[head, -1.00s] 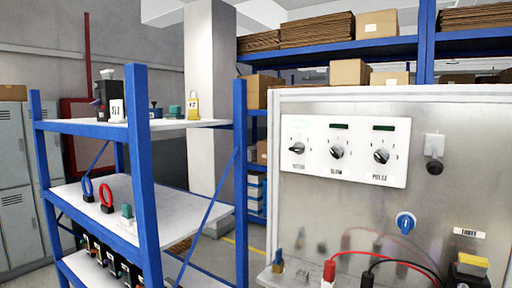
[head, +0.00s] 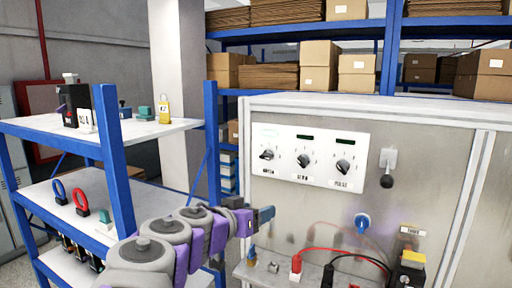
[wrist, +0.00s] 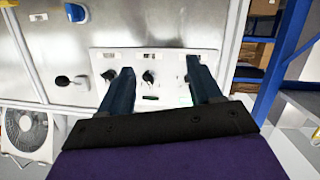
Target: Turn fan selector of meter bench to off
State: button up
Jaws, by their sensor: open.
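The meter bench (head: 285,215) has a metal upright panel with a white plate (head: 323,180) bearing three black rotary knobs: left (head: 267,155), middle (head: 303,160) and right (head: 343,166). Their labels are too small to read surely, so I cannot tell which is the fan selector. A blue knob (head: 362,221) sits lower right; it also shows in the wrist view (wrist: 75,12). My gripper (head: 262,215) is open and empty, before the panel and below the plate's left end. In the upside-down wrist view, its fingers (wrist: 158,85) overlap the plate; the right finger partly hides the left knob.
A blue shelf rack (head: 115,150) with small devices stands close on the left, beside my arm. Red and black leads (head: 340,250) hang over the bench's front ledge. A black handle (head: 387,180) sticks out right of the plate. A white fan (wrist: 27,130) shows in the wrist view.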

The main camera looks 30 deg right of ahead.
jog(key=w+a+r+t+h+p, duration=0.1)
jog(key=w+a+r+t+p, duration=0.2)
jog(key=r, duration=0.4)
send_near(265, 156)
jog(key=shift+m, duration=0.3)
jog(key=x, duration=0.3)
jog(key=p+x, duration=0.1)
jog(key=x, duration=0.3)
jog(key=f+p+x, duration=0.1)
jog(key=x, duration=0.2)
jog(key=shift+s+d, duration=0.1)
jog(key=shift+d, duration=0.25)
jog(key=shift+w+a+r, duration=0.1)
jog(key=shift+w+a, duration=0.05)
jog(key=shift+a, duration=0.45)
jog(key=shift+w+a+r, duration=0.1)
jog(key=shift+a, duration=0.6)
jog(key=shift+c, duration=0.5)
jog(key=shift+s+d+f, duration=0.1)
jog(key=shift+d, duration=0.85)
jog(key=c, duration=0.9)
jog(key=shift+c, duration=0.2)
